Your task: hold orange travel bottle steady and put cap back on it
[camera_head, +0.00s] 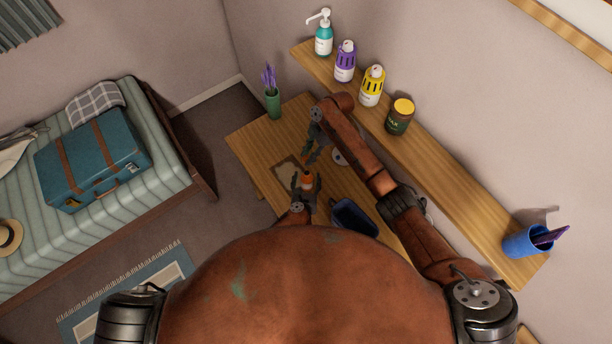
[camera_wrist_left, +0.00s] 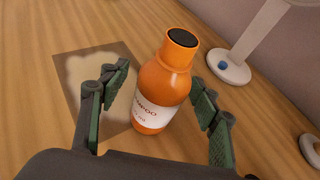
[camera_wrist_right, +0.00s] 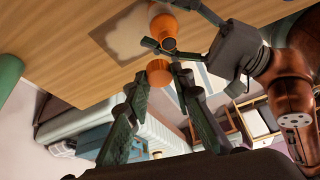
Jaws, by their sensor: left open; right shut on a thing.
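The orange travel bottle (camera_wrist_left: 165,85) stands upright on the wooden table, with a white label and a dark, uncapped mouth. It also shows in the head view (camera_head: 307,181) and the right wrist view (camera_wrist_right: 163,27). My left gripper (camera_head: 306,183) is open, with its fingers on either side of the bottle; gaps show in the left wrist view. My right gripper (camera_head: 309,158) is shut on the orange cap (camera_wrist_right: 159,72), held between its fingertips (camera_wrist_right: 160,80), apart from the bottle. The cap is hard to make out in the head view.
A brown-edged mat (camera_wrist_left: 75,85) lies beside the bottle. A white stand with a round base (camera_wrist_left: 228,67) is on the other side. A dark blue tray (camera_head: 354,217) is nearby. The shelf (camera_head: 450,185) holds several bottles, a jar (camera_head: 399,117) and a blue cup (camera_head: 522,242).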

